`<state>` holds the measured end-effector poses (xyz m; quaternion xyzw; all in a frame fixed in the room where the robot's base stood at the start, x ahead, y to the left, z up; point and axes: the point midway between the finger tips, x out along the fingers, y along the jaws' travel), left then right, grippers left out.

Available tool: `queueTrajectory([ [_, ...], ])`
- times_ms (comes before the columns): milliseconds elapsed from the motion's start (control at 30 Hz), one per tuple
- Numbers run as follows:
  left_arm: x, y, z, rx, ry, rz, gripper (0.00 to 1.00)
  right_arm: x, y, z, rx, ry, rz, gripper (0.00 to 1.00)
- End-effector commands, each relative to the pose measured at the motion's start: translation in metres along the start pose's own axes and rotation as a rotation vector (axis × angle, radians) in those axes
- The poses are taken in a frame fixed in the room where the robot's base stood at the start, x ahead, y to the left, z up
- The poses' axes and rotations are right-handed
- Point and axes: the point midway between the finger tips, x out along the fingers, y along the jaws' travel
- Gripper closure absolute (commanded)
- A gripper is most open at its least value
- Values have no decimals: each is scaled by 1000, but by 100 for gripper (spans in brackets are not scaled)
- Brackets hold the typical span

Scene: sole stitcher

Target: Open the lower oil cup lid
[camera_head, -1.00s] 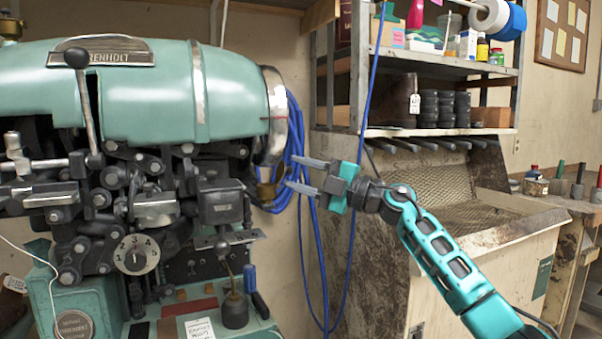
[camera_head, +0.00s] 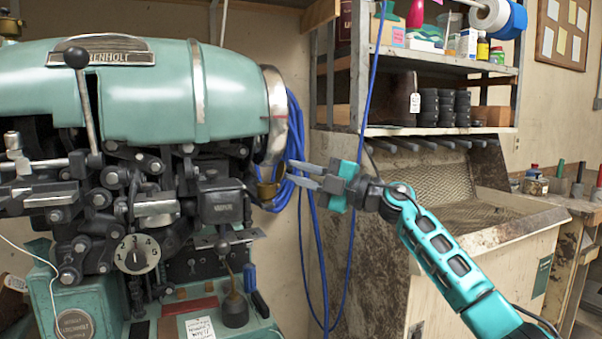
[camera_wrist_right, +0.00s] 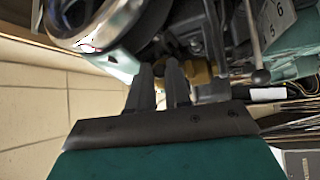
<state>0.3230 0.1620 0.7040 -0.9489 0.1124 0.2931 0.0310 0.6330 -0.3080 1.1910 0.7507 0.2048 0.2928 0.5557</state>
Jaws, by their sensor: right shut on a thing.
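The brass oil cup (camera_head: 267,191) sits low on the right side of the green stitching machine, under the rim of its wheel. It also shows as a brass patch just beyond the fingers in the right wrist view (camera_wrist_right: 201,73). My right gripper (camera_head: 289,171) reaches in from the right, its two grey fingers drawn close together at the cup. It is shut on the small lower oil cup lid, which the fingertips mostly hide. I cannot make out how far the lid is tilted. My left gripper is out of view.
The machine's metal wheel rim (camera_head: 275,115) is just above the fingers. Blue cables (camera_head: 312,230) hang behind them along the wall. A black oil can (camera_head: 235,308) stands on the machine's base. A shelf unit (camera_head: 440,131) stands behind my right arm.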

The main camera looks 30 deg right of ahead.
Motion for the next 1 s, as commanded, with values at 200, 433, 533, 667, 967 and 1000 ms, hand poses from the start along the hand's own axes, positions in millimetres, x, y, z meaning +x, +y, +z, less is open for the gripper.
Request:
queueTrajectory([
  [200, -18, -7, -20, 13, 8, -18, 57, 4, 11, -3, -68, -3, -73, 100],
  [433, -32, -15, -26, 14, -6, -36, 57, 5, 11, -5, -137, -1, -140, 100],
  [533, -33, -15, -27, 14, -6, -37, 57, 5, 9, -5, -149, 0, -152, 100],
  [667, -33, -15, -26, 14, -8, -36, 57, 5, 7, -5, -153, 0, -155, 100],
  [967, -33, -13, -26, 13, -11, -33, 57, 5, 7, -5, -153, 0, -154, 73],
  [1000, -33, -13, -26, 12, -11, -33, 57, 5, 7, -5, -153, 0, -154, 70],
])
